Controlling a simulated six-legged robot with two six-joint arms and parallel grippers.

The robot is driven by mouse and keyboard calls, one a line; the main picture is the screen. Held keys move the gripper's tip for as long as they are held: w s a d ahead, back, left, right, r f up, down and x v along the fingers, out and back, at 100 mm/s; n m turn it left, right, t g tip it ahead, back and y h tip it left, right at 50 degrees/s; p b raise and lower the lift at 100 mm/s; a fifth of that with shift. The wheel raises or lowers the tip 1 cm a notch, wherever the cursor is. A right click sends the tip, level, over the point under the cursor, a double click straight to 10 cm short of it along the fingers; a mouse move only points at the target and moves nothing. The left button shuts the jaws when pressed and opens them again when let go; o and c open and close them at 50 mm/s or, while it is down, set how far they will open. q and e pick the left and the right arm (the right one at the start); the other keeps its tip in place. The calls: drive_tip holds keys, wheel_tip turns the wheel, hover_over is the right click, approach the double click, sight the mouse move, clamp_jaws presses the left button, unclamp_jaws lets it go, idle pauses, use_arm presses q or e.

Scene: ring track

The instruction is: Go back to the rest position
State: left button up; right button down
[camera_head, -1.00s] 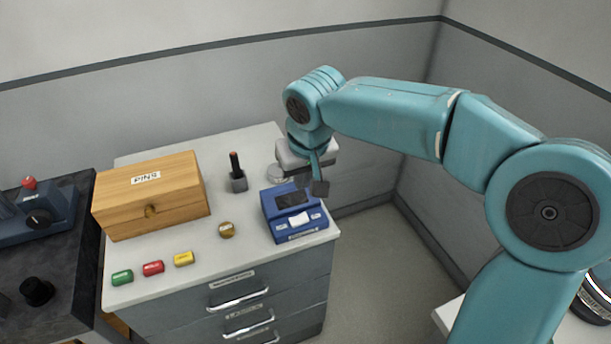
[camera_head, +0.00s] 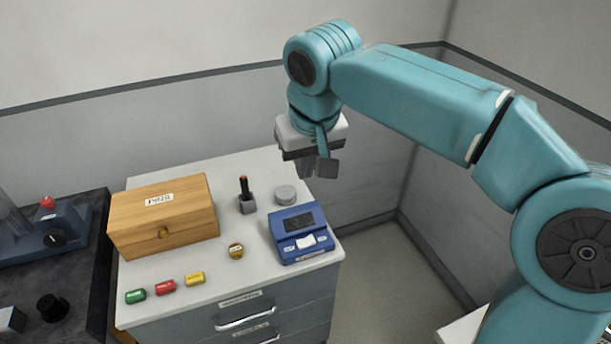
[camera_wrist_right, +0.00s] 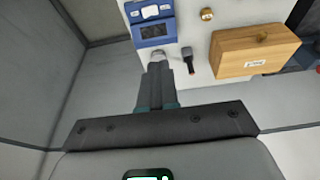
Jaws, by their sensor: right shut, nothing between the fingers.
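My right gripper (camera_head: 318,168) hangs from the teal arm above the back right corner of the white cabinet top (camera_head: 215,282). It points down, its fingers are closed together, and nothing is between them. It is clear of the blue device (camera_head: 301,234), which sits below it on the cabinet. In the right wrist view the closed fingers (camera_wrist_right: 158,72) reach toward the cabinet's back edge and partly cover the round grey disc. My left gripper is in neither view.
The cabinet holds a wooden box (camera_head: 163,215), a dark red-tipped stick in a grey holder (camera_head: 247,203), a grey disc (camera_head: 286,195), a brass round piece (camera_head: 236,251), and green, red (camera_head: 165,287) and yellow pieces. A dark bench (camera_head: 85,265) stands left. Grey walls enclose the back and right.

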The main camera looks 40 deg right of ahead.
drive_tip(key=shift+s+r, duration=0.15)
drive_tip(key=shift+r, duration=0.35)
drive_tip(key=shift+a, duration=0.15)
